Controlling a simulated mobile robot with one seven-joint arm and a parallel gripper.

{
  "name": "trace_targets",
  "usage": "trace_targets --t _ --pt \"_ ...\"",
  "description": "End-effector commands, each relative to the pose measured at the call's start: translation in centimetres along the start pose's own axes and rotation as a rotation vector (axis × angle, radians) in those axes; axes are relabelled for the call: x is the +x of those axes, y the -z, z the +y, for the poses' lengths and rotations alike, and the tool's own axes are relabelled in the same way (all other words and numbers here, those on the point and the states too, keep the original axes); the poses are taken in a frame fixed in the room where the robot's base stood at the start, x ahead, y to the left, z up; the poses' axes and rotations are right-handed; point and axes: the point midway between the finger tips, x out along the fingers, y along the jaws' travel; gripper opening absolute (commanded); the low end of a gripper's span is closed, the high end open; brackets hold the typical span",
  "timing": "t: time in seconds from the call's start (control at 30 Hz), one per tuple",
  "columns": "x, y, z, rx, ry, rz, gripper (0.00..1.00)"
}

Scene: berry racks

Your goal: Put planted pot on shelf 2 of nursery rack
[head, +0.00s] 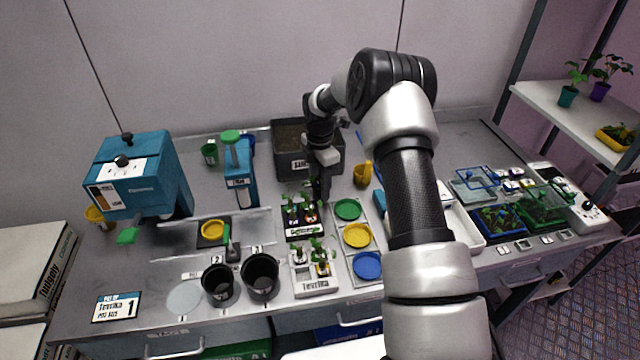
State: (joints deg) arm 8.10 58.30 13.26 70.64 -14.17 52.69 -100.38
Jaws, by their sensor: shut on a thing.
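My gripper (319,194) points down at the black seedling tray (304,236) in the middle of the bench. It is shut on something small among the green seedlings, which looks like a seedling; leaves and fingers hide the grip. The nursery rack (565,115) stands at the right, with a teal pot (567,97) and a purple pot (600,91), both planted, on its upper shelf. A yellow container (617,137) with plants sits nearer on that shelf. A small green pot (209,154) stands at the back left of the bench. A yellow pot (95,217) is at the far left.
A blue machine (135,172) and a blue dispenser (240,180) stand left. A dark soil bin (289,160) is behind my gripper. Two black cups (260,275) and a white tray (315,286) are in front. Coloured discs (357,236) lie right; my arm hides part of the bench.

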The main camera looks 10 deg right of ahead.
Motion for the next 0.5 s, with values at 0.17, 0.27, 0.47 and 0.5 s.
trace_targets --t 0.17,0.27,0.47,0.5 --pt "0.36 -0.03 0.09 0.000 -0.003 -0.001 0.21" --pt "0.40 -0.02 0.08 0.000 -0.003 -0.001 0.21" --pt "0.68 -0.01 0.06 0.000 -0.002 -0.001 0.54" --pt "0.68 -0.01 0.06 0.000 -0.002 0.000 0.61"
